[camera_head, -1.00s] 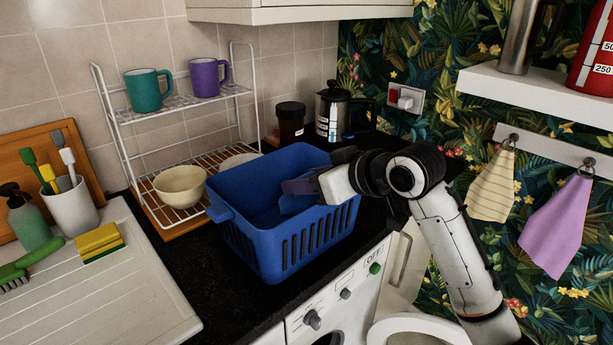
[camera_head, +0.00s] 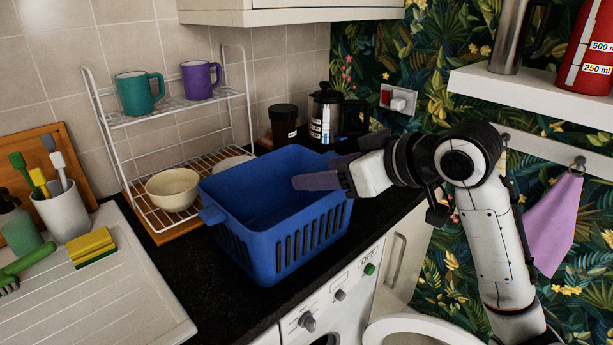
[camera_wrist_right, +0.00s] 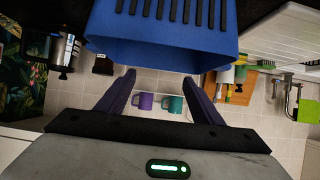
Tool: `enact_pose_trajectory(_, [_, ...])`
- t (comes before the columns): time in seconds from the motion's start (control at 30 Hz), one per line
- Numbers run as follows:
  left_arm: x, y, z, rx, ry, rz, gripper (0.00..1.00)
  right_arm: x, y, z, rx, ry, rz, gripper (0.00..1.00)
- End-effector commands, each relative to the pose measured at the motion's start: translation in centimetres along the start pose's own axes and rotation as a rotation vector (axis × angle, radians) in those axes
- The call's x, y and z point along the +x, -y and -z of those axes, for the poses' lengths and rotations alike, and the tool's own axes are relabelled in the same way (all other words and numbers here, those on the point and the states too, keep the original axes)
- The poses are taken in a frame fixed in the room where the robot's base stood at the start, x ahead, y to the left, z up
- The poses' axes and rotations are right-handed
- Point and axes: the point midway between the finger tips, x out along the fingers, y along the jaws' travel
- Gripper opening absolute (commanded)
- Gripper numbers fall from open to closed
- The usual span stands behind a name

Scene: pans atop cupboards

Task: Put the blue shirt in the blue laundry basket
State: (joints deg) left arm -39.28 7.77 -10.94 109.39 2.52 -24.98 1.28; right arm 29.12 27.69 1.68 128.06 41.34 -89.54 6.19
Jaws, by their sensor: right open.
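The blue laundry basket (camera_head: 272,240) stands on the dark countertop, and its outer side fills the top of the wrist view (camera_wrist_right: 165,38). My right gripper (camera_head: 315,171) is at the right side of the basket, its near finger reaching over the opening. In the wrist view my right gripper (camera_wrist_right: 161,78) is open, with nothing between its fingers. I cannot make out the blue shirt; the basket's floor is hidden behind its near wall. My left gripper is not in view.
A wire rack (camera_head: 101,125) behind the basket holds a teal mug (camera_head: 133,93), a purple mug (camera_head: 196,80) and a cream bowl (camera_head: 173,190). A French press (camera_head: 325,114) and dark jar (camera_head: 284,124) stand behind. A yellow sponge (camera_head: 91,245) lies on the drainer.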

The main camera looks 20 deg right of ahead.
Motion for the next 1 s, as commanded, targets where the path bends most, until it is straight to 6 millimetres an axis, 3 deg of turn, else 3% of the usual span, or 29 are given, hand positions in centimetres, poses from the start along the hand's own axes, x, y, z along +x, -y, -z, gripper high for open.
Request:
enact_pose_trajectory(0.1, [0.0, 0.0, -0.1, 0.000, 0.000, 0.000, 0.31, -2.2, 0.0, 0.0, -0.003, -0.001, -0.003, 0.61])
enact_pose_trajectory(0.3, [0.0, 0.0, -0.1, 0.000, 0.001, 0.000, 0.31, -4.2, 0.0, 0.0, 0.000, 0.001, -0.001, 0.61])
enact_pose_trajectory(0.73, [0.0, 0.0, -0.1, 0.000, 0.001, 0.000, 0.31, -4.2, 0.1, -0.6, 0.003, 0.012, 0.000, 0.61])
enact_pose_trajectory(0.87, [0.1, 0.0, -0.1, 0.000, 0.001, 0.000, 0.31, -2.4, 0.8, -4.4, 0.022, 0.079, -0.005, 0.61])
enact_pose_trajectory(0.97, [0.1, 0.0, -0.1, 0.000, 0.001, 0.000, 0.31, -0.5, 1.9, -10.3, 0.048, 0.178, -0.019, 0.61])
enact_pose_trajectory(1.0, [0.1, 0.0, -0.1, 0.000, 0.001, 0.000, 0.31, 0.1, 2.6, -13.2, 0.060, 0.225, -0.028, 0.61])
